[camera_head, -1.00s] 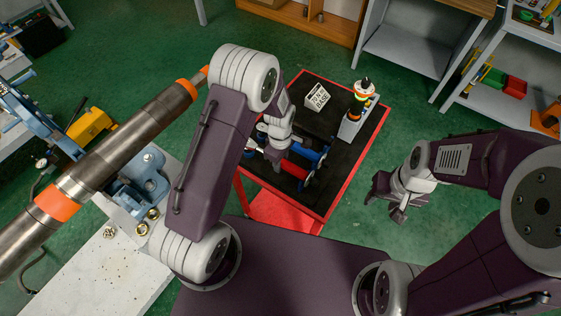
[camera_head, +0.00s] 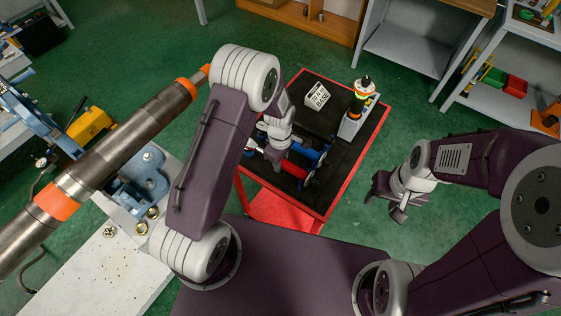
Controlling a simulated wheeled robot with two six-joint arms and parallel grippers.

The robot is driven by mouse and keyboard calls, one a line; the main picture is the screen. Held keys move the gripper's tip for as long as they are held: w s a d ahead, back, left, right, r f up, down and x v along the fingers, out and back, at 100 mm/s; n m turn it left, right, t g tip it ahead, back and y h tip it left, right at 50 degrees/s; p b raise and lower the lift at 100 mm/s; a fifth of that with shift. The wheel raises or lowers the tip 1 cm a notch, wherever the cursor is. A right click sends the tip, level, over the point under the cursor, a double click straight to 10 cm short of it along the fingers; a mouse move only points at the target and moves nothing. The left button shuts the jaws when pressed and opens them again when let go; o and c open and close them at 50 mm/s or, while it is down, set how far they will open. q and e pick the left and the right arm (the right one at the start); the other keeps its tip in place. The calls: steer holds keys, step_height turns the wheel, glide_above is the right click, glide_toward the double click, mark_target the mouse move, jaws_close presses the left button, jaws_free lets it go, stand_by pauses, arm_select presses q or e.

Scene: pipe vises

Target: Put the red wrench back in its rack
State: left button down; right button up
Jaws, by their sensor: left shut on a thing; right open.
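The red wrench (camera_head: 293,169) is on the red-edged cart, at its near left part, beside a blue-handled tool (camera_head: 309,153). My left gripper (camera_head: 274,154) is over the cart at the wrench's left end, shut on it. The fingertips are small and partly hidden by my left wrist. The wrench lies close to the blue tool; I cannot tell whether they touch. The rack cannot be made out clearly among the tools and my arm. My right gripper (camera_head: 397,211) is open and empty, off the cart's right side above the green floor.
The red cart (camera_head: 355,178) has a dark top. A white printed block (camera_head: 317,96) and a grey holder (camera_head: 352,124) with orange and yellow tools stand at its far side. A large steel pipe (camera_head: 115,145) with orange bands is at the left.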

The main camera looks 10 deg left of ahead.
arm_select(q)
steer(key=c, duration=1.1)
jaws_free()
steer(key=shift+o, duration=0.2)
step_height(320, 180, up, 9)
steer(key=shift+b, duration=0.3)
